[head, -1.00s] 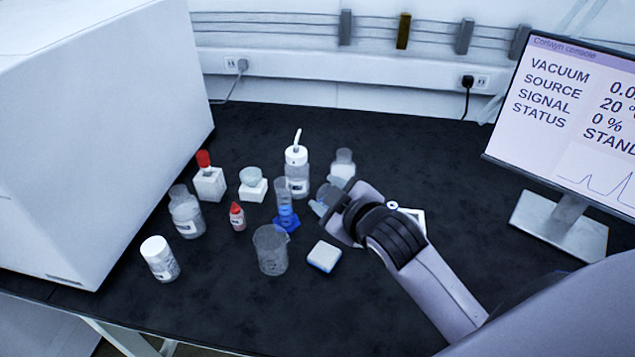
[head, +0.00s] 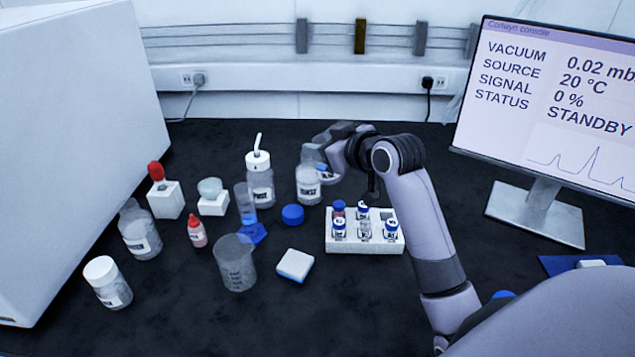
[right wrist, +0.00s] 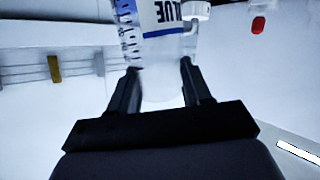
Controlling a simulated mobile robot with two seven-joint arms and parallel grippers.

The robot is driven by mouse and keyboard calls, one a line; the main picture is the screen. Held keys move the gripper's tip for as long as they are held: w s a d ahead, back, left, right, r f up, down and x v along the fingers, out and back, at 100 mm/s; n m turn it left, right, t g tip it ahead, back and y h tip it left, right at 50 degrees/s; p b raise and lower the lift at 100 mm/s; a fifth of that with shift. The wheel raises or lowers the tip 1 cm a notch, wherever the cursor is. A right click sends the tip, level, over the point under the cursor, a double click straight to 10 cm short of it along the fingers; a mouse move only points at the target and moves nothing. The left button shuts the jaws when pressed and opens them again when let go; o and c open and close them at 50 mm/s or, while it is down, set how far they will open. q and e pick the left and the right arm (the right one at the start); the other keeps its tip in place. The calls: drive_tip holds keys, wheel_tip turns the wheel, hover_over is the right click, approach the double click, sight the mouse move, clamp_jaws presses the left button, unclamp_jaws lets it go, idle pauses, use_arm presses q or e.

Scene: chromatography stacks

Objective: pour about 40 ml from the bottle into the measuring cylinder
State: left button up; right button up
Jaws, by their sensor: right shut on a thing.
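My right gripper (head: 333,158) is shut on a clear bottle (right wrist: 160,85) with a blue-and-white label, which shows between the two fingers in the right wrist view. In the head view the held bottle is small and partly hidden by the gripper, above the table at the back; its tilt is hard to tell. The measuring cylinder (head: 245,203), clear with a blue foot, stands on the table to the left of the gripper, apart from it. The liquid levels cannot be read. My left gripper is not in view.
A labelled bottle (head: 309,190) stands just below the gripper, and a white-topped wash bottle (head: 261,188) behind the cylinder. A beaker (head: 234,268) stands in front of it. A blue cap (head: 293,214), vial rack (head: 340,245) and white block (head: 295,264) lie right.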

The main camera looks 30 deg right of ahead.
drive_tip(key=w+d+r+m+y+b, duration=0.1)
drive_tip(key=w+d+r+y+b, duration=0.1)
drive_tip(key=w+d+r+b, duration=0.3)
drive_tip(key=shift+r, duration=0.55)
drive_tip(key=shift+w, duration=0.1)
idle(0.6)
